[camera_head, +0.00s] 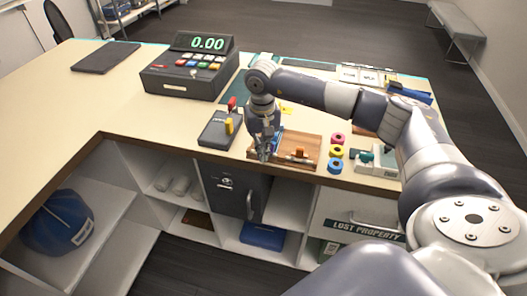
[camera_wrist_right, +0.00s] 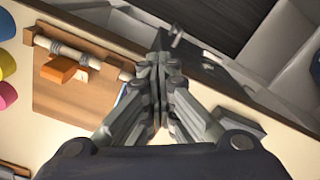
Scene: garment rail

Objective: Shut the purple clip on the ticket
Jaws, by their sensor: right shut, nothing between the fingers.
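My right gripper (camera_head: 263,156) is over the left front part of a wooden board (camera_head: 311,142) on the counter. Its fingers are shut with nothing between them, and the wrist view shows the fingertips together (camera_wrist_right: 160,66). A pale rod (camera_wrist_right: 85,58) lies along the board's front edge, with an orange block or clip (camera_wrist_right: 62,69) by it. The orange piece also shows in the head view (camera_head: 299,152). I cannot make out a purple clip or a ticket in either view; the gripper covers part of the board. A bluish sliver shows beside the fingers. My left gripper is not in view.
Pink, yellow and blue rolls (camera_head: 336,151) stand right of the board. A cash register (camera_head: 188,72) is farther back. The counter's front edge runs just before the board, above open shelves.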

